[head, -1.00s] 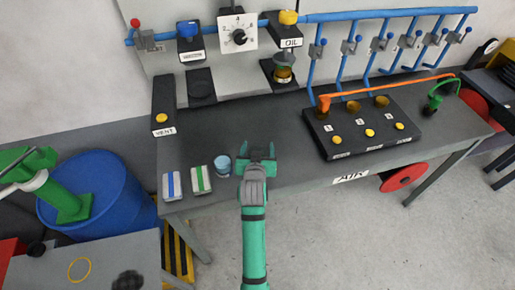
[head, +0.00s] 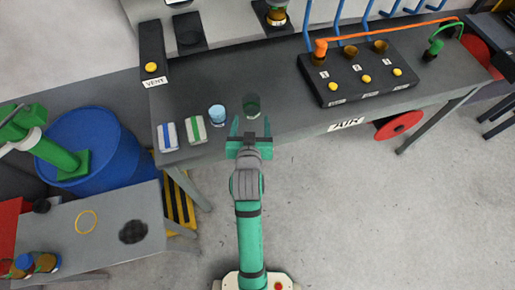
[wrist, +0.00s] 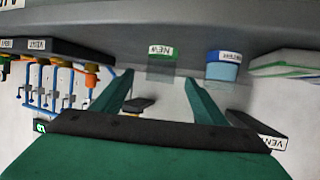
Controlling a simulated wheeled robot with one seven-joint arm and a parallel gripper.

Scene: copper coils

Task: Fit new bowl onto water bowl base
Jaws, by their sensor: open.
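In the wrist view the cup lies beyond the gap between my fingertips (wrist: 160,77), and nothing is held. Which part is the water bowl base I cannot tell for sure; a black bracket (head: 188,30) stands at the back of the bench, and the parts above it are cut off.
A light blue cup (head: 217,115) stands just left of the green one. Two small boxes, blue-striped (head: 167,136) and green-striped (head: 195,130), lie farther left. The VENT block (head: 151,55) and the black AIR panel (head: 360,80) flank a clear stretch of bench.

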